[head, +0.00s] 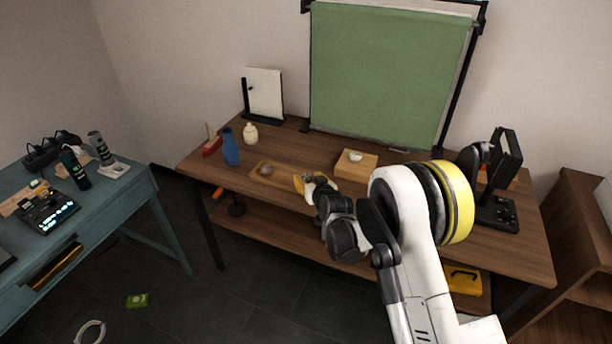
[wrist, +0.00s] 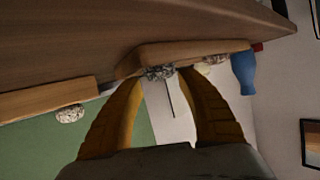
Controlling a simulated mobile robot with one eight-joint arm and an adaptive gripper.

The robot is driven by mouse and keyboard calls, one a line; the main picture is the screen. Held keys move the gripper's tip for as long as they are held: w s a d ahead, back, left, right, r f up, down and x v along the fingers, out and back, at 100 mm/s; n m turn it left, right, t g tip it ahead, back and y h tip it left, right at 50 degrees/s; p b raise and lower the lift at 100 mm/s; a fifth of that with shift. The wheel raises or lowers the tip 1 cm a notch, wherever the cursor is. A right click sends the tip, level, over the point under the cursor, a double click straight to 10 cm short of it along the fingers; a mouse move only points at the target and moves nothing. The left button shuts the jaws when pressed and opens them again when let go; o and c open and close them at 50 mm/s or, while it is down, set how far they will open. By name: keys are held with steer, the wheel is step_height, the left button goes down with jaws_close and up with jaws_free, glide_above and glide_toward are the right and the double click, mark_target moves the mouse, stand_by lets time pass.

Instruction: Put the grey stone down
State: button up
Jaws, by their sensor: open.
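A speckled grey stone (wrist: 158,72) shows in the wrist view, between the tips of my gripper (wrist: 162,77) and against the wooden tray (wrist: 185,52). The yellow fingers are spread, with a gap between them. In the head view my gripper (head: 301,183) is low over the right end of the tray (head: 254,176), and I cannot make out the grey stone there. A pinkish stone (head: 267,169) lies in the tray's left part. Another pale grey stone (head: 355,156) sits on a wooden block (head: 349,171); it also shows in the wrist view (wrist: 70,114).
A green screen (head: 385,75) stands behind. A black stand (head: 498,200) is at the right. The brown tabletop (head: 440,268) is clear near its front right.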

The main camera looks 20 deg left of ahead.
steer(key=p+v, duration=0.2)
steer(key=v, duration=0.7)
steer(key=shift+s+d+r, duration=0.1)
steer(key=shift+s+d, duration=0.05)
steer(key=shift+s, duration=0.1)
steer(key=s+d+r+m+g+h, duration=0.1)
steer(key=s+d+r+h, duration=0.15)
steer(key=d+r, duration=0.75)
steer(key=s+d+r+m+h, duration=0.2)
steer(key=s+d+r, duration=0.2)
steer(key=d+r, duration=0.6)
steer(key=s+d+m+g+h, duration=0.1)
steer(key=s+d, duration=0.8)
steer(key=s, duration=0.3)
steer(key=s+d+m+g+h, duration=0.2)
steer(key=s+d, duration=0.8)
steer(key=s, duration=0.3)
steer(key=shift+s+r+h, duration=0.1)
steer(key=shift+h, duration=0.15)
